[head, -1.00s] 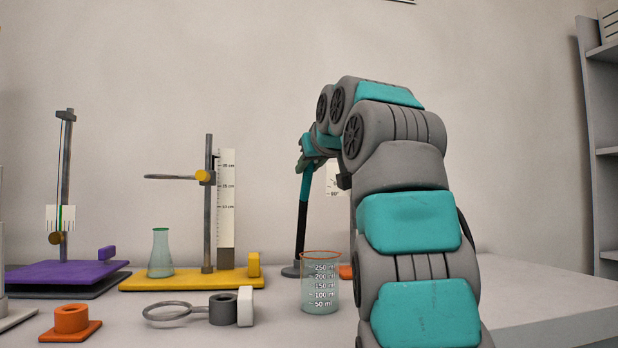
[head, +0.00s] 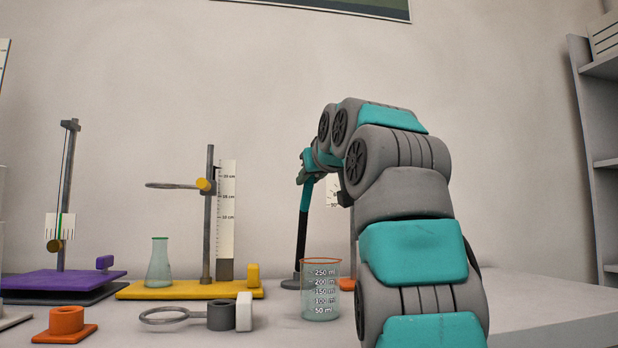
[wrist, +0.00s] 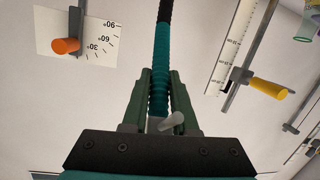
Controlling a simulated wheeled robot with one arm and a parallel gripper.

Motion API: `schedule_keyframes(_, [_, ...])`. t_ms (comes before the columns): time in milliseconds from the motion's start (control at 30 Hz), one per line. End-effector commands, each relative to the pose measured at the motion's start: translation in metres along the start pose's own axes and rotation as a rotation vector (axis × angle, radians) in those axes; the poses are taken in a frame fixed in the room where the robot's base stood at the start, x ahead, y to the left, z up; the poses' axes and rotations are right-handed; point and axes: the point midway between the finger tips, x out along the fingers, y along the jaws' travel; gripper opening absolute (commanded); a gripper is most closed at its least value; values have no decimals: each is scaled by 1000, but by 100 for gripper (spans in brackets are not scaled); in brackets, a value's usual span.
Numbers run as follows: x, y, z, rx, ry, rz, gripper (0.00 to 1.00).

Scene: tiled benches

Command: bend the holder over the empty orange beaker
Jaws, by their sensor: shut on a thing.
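The holder (head: 303,225) is a thin flexible neck, teal above and black below, rising nearly upright from a dark round base behind the beaker. My gripper (head: 304,172) is at its upper end. In the wrist view my gripper (wrist: 162,105) has its green fingers shut around the ribbed teal part of the holder (wrist: 160,65). A pale tip shows between the fingers. The clear beaker with an orange rim (head: 320,295) stands on the bench in front of the holder's base, below and slightly right of my gripper. It looks empty.
A yellow stand (head: 190,290) with ring, ruler and flask (head: 159,265) stands left. A loose grey ring clamp (head: 222,316) and an orange block (head: 66,328) lie in front. A purple stand (head: 62,281) is far left. An angle scale (wrist: 100,42) is near the neck.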

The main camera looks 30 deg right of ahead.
Motion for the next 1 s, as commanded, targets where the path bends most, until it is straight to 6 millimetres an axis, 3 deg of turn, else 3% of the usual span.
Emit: schedule_keyframes(1000, [-10, -4, 22, -17, 172, 29, 0])
